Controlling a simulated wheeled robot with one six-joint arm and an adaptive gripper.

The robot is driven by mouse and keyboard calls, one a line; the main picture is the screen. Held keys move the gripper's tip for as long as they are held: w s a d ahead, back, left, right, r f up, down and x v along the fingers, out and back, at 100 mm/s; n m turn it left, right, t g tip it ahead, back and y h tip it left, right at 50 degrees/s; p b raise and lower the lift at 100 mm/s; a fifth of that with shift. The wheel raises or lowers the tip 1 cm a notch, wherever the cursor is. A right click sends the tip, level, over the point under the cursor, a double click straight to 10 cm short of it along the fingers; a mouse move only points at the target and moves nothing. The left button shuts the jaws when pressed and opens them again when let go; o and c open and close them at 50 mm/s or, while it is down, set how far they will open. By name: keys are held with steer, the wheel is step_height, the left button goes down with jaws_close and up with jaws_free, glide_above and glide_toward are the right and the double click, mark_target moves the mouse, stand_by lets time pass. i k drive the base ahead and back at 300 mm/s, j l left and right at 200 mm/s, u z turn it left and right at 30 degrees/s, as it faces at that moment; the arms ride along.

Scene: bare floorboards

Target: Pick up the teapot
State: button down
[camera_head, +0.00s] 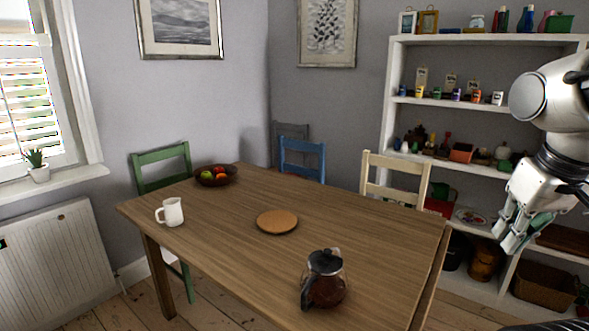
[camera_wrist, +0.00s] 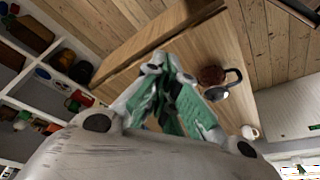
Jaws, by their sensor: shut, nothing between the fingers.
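The teapot (camera_head: 325,279) is a glass pot with a dark lid and dark handle, holding dark red-brown liquid. It stands upright near the front edge of the wooden table (camera_head: 225,225). It also shows in the wrist view (camera_wrist: 212,77), right of my fingers. My gripper (camera_head: 516,236) hangs at the right in the head view, beyond the table's right end and in front of the shelves. Its green-padded fingers also show in the wrist view (camera_wrist: 172,100), shut and empty. The gripper is well apart from the teapot.
On the table are a round cork mat (camera_head: 277,222), a white jug (camera_head: 171,212) and a fruit bowl (camera_head: 215,175). Green (camera_head: 161,165), blue (camera_head: 302,158) and cream (camera_head: 395,176) chairs stand around it. A loaded white shelf unit (camera_head: 398,110) stands behind my arm. The tabletop around the teapot is clear.

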mark_target(323, 292)
steer(key=j+z, duration=0.3)
steer(key=j, duration=0.55)
steer(key=j+z, duration=0.3)
steer(key=j, duration=0.6)
